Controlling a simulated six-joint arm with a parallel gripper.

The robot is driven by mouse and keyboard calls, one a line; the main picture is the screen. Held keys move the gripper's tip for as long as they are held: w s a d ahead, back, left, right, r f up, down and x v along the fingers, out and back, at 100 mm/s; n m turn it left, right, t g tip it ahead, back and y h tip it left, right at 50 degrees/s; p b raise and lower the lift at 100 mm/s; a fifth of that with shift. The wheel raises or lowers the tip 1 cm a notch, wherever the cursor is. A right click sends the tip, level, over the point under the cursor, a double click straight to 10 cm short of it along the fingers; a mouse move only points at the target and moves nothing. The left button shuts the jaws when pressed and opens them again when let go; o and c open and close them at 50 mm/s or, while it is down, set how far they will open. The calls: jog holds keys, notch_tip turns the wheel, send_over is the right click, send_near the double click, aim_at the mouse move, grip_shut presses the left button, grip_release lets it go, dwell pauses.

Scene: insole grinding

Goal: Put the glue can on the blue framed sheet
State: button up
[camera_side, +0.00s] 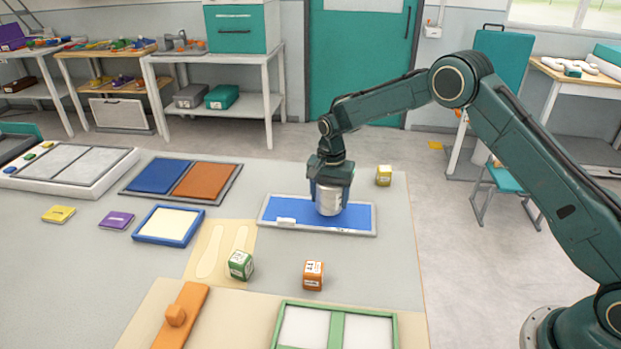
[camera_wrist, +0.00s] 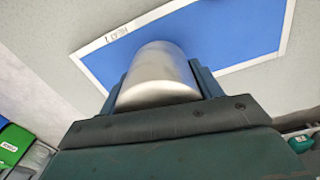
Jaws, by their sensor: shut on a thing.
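The glue can (camera_side: 329,202) is a silver-white cylinder, upright. My gripper (camera_side: 331,187) is shut on it from above, with a finger on each side. In the wrist view the can (camera_wrist: 158,72) sits between the dark fingers. It is over a blue panel with a pale grey frame (camera_side: 352,219), which also shows in the wrist view (camera_wrist: 235,35). I cannot tell whether the can's base touches the panel. A cream sheet in a blue frame (camera_side: 168,225) lies flat to the left, with nothing on it.
A small white label block (camera_side: 286,221) is at the panel's front left. Green (camera_side: 241,265), orange (camera_side: 313,275) and yellow (camera_side: 384,175) cubes stand around the panel. A tray with blue and brown pads (camera_side: 180,179) lies behind left. An orange handled board (camera_side: 180,316) lies in front.

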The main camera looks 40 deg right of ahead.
jog(key=shift+f, duration=0.9)
jog(key=shift+f, duration=0.1)
jog(key=o, duration=1.2)
jog(key=shift+f, duration=0.1)
notch_tip(320, 180, up, 12)
jog(key=shift+f, duration=0.2)
jog(key=shift+r, duration=0.4)
